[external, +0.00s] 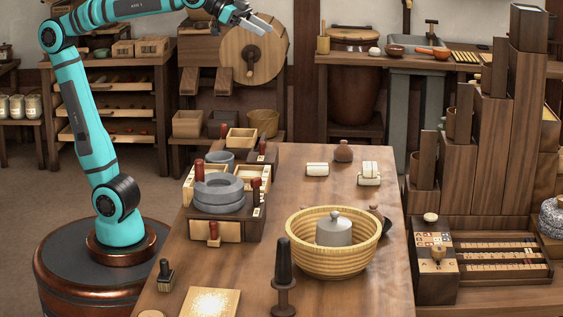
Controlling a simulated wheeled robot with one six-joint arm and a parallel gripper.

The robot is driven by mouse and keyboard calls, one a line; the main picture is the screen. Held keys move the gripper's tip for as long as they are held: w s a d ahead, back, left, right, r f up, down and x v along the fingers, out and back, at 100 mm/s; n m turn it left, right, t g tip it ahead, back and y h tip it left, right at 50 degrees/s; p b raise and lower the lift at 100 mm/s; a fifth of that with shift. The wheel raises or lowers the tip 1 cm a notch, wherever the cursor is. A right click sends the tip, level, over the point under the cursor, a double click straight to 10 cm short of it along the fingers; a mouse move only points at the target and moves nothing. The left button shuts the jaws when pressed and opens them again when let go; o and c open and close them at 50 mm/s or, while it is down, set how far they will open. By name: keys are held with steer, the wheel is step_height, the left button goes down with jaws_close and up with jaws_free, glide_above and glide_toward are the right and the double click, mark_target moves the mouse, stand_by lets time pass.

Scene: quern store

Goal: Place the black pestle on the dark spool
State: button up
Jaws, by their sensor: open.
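The black pestle (284,261) stands upright near the front middle of the table. Directly below it is the dark spool (284,298), with a round flange and a wider base. The pestle's lower end appears to rest on the spool's top flange. My gripper (261,22) is high at the top of the external view, well above and behind the table, far from both things. Its pale fingers are open, with nothing seen between them.
A yellow basket (316,263) holding a grey lidded pot (334,229) stands right of the pestle. Grey stone rings (219,193) sit on a wooden box to the left. The table's middle is bare.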

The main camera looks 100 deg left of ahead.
steer(key=s+a+f+t+y, duration=0.1)
steer(key=s+a+f, duration=0.2)
steer(key=s, duration=0.3)
steer(key=s+a+f+n+t+y, duration=0.1)
steer(key=s+a+f+t, duration=0.1)
steer(key=s+a+f, duration=0.2)
steer(key=s+a+f+n+t+y, duration=0.1)
steer(key=s+a+f, duration=0.3)
steer(key=s, duration=0.5)
steer(key=shift+s+a+f+t, duration=0.25)
steer(key=shift+a+t, duration=0.35)
steer(key=shift+a, duration=0.2)
